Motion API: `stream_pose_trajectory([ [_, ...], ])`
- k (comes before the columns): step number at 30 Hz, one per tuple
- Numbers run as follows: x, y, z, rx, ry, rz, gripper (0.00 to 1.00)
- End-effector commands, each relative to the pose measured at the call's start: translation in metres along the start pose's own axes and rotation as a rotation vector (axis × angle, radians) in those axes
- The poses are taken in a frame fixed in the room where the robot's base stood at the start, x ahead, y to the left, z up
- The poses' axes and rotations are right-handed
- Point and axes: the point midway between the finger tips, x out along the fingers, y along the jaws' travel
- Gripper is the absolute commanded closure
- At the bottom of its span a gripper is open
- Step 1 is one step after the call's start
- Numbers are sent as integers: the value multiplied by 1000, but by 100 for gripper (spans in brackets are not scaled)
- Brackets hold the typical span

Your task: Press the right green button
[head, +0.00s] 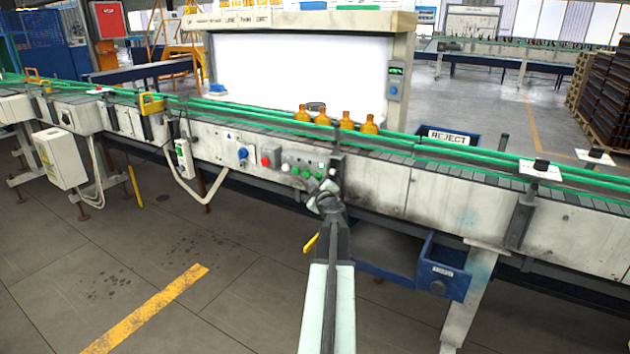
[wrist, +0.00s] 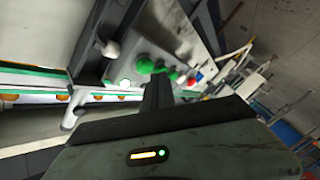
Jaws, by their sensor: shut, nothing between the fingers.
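A control panel (head: 303,163) on the conveyor's front side carries several small green buttons in a row. The right green button (head: 319,175) is at the row's right end, just above and left of my gripper (head: 330,190). In the wrist view, where the panel is turned, large green buttons show beyond my gripper's dark fingers (wrist: 157,82). The green button farthest from the red one (wrist: 145,65) is at the left there. My gripper is shut and empty, in front of the panel. I cannot tell whether its tip touches a button.
A red button (head: 267,158) and a blue knob (head: 242,153) sit left of the panel. A dark bracket (head: 337,160) stands close on its right. Amber bottles (head: 346,120) stand on the conveyor above. A blue bin (head: 444,270) hangs lower right.

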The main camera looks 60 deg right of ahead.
Motion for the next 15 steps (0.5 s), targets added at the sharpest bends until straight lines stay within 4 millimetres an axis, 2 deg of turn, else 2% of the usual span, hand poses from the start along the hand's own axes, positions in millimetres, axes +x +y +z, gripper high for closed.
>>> stream_pose_trajectory([
  [10,-2,-1,-2,0,0,-1,100],
  [15,-10,-8,-8,0,1,-2,100],
])
